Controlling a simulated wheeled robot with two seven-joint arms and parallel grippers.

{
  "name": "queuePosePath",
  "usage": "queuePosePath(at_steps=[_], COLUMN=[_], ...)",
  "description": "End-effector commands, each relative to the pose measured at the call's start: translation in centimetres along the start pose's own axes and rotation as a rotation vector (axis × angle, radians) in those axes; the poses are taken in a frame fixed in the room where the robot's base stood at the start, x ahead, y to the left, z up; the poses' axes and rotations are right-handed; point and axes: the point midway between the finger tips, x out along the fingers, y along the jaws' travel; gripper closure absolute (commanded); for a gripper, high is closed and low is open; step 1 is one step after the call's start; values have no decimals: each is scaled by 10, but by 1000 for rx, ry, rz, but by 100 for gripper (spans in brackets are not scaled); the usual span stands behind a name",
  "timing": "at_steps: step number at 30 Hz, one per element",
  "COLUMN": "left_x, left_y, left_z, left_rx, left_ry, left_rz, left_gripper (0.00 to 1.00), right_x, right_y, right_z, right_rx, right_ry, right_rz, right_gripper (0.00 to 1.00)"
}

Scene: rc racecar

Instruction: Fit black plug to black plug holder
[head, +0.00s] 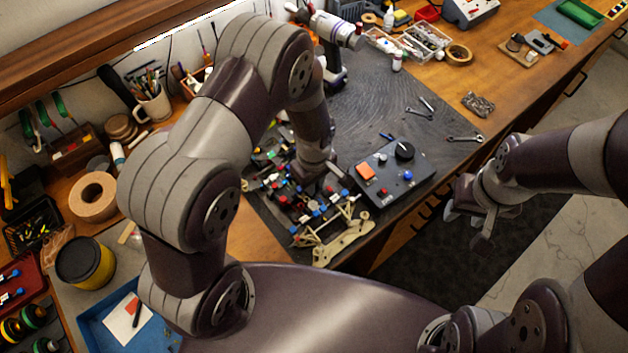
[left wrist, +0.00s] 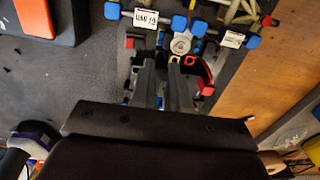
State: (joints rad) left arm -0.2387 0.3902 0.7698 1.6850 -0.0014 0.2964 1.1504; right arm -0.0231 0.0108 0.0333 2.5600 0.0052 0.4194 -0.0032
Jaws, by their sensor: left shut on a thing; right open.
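The racecar assembly (head: 318,226), with beige arms and blue and red parts, lies on the black mat near the front table edge. It also shows at the top of the left wrist view (left wrist: 232,40). My left gripper (head: 320,182) points down at it. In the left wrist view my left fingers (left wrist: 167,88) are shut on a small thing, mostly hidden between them. They are among the car's dark parts, by a red-ended dark loop. I cannot make out the black plug or its holder for sure. My right gripper (head: 470,215) is open and empty, right of the table edge.
A dark control box (head: 400,192) with an orange button and black knob stands right of the car. Wrenches (head: 465,139) lie on the mat (head: 375,100) behind it. A tape roll (head: 93,196), a yellow can (head: 85,262) and a blue tray (head: 100,325) are at left.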

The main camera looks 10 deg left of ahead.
Motion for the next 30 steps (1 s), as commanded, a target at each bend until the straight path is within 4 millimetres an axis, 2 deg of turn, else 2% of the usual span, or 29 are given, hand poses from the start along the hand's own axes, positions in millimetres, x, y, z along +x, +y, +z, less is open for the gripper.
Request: queuePosePath(at_steps=[15, 30], left_x=[1, 13], left_y=[0, 0], left_z=[0, 0], left_rx=[0, 0], left_ry=[0, 0], left_rz=[0, 0], left_gripper=[100, 100], right_x=[-1, 8], right_y=[0, 0], right_z=[0, 1], right_rx=[0, 0], right_ry=[0, 0], right_rz=[0, 0], right_gripper=[57, 57])
